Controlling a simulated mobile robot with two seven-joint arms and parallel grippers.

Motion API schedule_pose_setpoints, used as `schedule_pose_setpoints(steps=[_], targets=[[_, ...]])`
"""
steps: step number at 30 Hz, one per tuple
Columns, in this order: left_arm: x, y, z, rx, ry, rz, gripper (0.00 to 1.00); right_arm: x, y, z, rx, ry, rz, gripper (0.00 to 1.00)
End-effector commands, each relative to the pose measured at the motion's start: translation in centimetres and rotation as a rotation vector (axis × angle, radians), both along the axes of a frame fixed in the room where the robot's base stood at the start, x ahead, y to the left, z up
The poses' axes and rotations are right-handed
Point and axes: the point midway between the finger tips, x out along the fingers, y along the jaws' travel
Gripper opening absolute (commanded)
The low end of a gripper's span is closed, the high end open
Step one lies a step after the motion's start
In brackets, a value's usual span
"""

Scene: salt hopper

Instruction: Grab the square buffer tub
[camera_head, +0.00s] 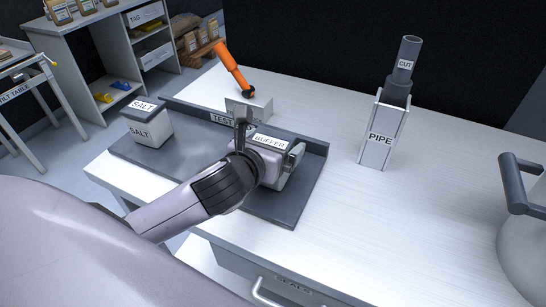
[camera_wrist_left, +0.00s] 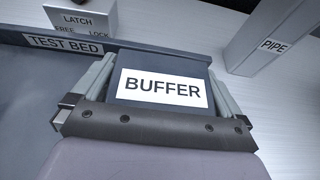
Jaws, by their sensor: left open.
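The square buffer tub is partly hidden behind my left gripper in the head view; its white BUFFER label (camera_head: 270,142) shows on its dark top. In the left wrist view the tub (camera_wrist_left: 163,64) fills the middle, with its label facing the camera. My left gripper (camera_head: 268,142) is over the tub on the grey tray, its fingers on either side of it. In the left wrist view the open fingers (camera_wrist_left: 160,75) flank the tub; I cannot tell whether they touch it. My right gripper is not in view.
The tub stands on the TEST BED tray (camera_head: 273,209), beside a SALT tub (camera_head: 148,127) at left. Behind is the latch block (camera_head: 262,103) with an orange handle (camera_head: 232,67). A PIPE holder (camera_head: 383,135) stands right. The white table between is clear.

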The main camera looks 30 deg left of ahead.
Motion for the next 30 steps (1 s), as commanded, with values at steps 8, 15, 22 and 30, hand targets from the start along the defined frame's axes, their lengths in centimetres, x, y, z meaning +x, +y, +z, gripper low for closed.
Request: schedule_pose_setpoints(steps=[8,15,22,30], targets=[[0.0,0.0,0.0,0.000,0.001,0.000,0.77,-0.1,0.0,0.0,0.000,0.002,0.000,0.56],[0.0,0.0,0.1,0.000,-0.001,-0.001,0.47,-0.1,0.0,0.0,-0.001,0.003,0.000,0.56],[0.0,0.0,0.4,0.000,-0.001,-0.001,0.47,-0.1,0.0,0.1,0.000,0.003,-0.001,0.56],[0.1,0.0,3.9,0.002,-0.008,-0.003,0.47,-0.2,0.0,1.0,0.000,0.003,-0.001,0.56]])
